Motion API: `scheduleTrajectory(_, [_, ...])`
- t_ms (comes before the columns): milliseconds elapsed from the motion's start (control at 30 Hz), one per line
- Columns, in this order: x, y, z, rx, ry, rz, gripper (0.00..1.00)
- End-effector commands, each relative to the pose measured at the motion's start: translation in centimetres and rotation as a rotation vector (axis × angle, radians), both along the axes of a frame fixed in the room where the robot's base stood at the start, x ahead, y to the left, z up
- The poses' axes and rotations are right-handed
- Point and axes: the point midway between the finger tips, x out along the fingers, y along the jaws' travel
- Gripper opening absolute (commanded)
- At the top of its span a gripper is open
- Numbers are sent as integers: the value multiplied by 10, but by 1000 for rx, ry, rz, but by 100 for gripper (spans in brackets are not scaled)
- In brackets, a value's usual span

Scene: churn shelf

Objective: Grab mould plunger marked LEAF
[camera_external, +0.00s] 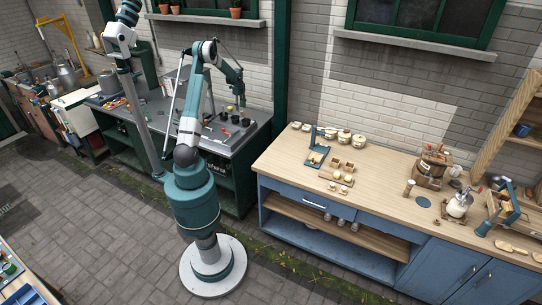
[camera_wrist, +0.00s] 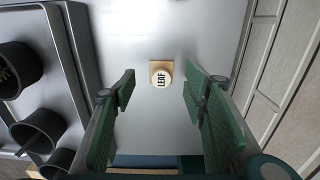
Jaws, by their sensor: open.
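The mould plunger marked LEAF (camera_wrist: 162,77) shows in the wrist view as a round cream top with dark letters over a square wooden base. It stands on a smooth grey worktop (camera_wrist: 200,28). My gripper (camera_wrist: 158,88) is open, with its two green-padded fingers on either side of the plunger in the picture and not touching it. The gap between the fingers is empty. In the external view my gripper (camera_external: 241,98) hangs over the grey bench at the back, and the plunger is too small there to make out.
A grey tray (camera_wrist: 84,50) with several black pots (camera_wrist: 18,68) lies left of the plunger in the wrist view. A panelled surface (camera_wrist: 275,70) runs along the right. The worktop around the plunger is clear. A wooden-topped blue counter (camera_external: 380,175) stands to the right in the external view.

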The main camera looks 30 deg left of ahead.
Motion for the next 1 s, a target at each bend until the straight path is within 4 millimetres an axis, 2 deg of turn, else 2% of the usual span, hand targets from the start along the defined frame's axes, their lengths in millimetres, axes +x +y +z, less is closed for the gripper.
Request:
scheduleTrajectory(167, [1, 0, -8, 0, 0, 0, 44])
scheduleTrajectory(600, [3, 1, -50, 0, 0, 0, 44])
scheduleTrajectory(1000, [2, 1, -52, 0, 0, 0, 44])
